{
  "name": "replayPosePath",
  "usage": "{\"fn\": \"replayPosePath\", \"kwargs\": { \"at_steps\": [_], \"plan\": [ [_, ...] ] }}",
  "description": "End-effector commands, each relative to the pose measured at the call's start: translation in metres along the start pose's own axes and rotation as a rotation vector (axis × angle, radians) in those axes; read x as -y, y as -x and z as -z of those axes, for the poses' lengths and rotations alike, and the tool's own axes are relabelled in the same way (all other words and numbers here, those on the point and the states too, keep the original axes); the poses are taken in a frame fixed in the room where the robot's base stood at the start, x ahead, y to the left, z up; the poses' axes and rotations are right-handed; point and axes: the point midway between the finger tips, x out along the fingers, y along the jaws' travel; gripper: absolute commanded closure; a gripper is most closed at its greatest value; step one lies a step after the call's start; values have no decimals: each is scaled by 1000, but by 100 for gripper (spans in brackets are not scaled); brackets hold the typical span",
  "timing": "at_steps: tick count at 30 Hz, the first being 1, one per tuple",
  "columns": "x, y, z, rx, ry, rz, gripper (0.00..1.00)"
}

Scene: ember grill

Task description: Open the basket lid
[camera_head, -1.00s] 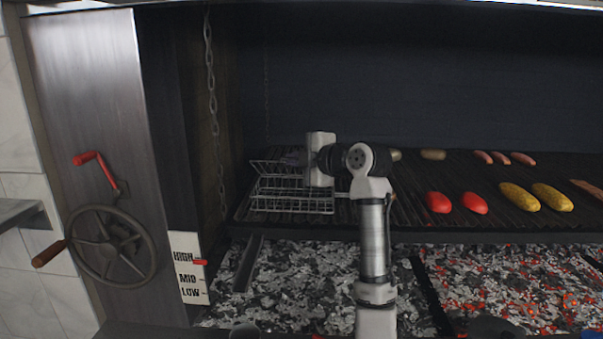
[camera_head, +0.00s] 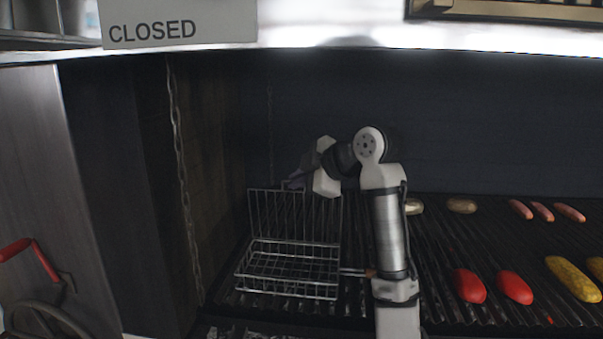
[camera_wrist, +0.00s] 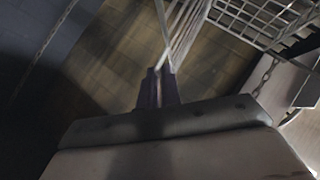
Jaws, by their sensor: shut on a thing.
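The wire grill basket (camera_head: 288,270) sits at the left end of the grill grate, its lower half lying flat. Its wire lid (camera_head: 295,215) stands about upright at the back of the basket. My gripper (camera_head: 293,180) is at the top edge of the lid, shut on it. In the wrist view the gripper (camera_wrist: 158,88) is closed around a lid wire, and the lid's wires (camera_wrist: 182,35) run away from the fingertips. The basket's body (camera_wrist: 262,18) shows at the upper right there. No food shows in the basket.
The basket handle (camera_head: 357,272) points right, partly behind my arm. Red peppers (camera_head: 514,287), corn (camera_head: 572,278), sausages (camera_head: 542,212) and potatoes (camera_head: 461,205) lie on the grate (camera_head: 440,255) to the right. A chain (camera_head: 182,190) hangs at the left wall.

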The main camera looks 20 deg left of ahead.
Motion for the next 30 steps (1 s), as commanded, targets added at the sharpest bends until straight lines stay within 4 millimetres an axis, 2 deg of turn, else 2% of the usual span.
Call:
{"fn": "replayPosePath", "kwargs": {
  "at_steps": [21, 22, 26, 27, 30],
  "plan": [
    [-5, -2, -1, -1, -52, 52, 100],
    [-5, -2, -1, -1, -52, 52, 92],
    [-5, -2, -1, -1, -51, 52, 75],
    [-5, -2, -1, -1, -51, 51, 72],
    [-5, -2, -1, -1, -51, 52, 72]
  ]
}}
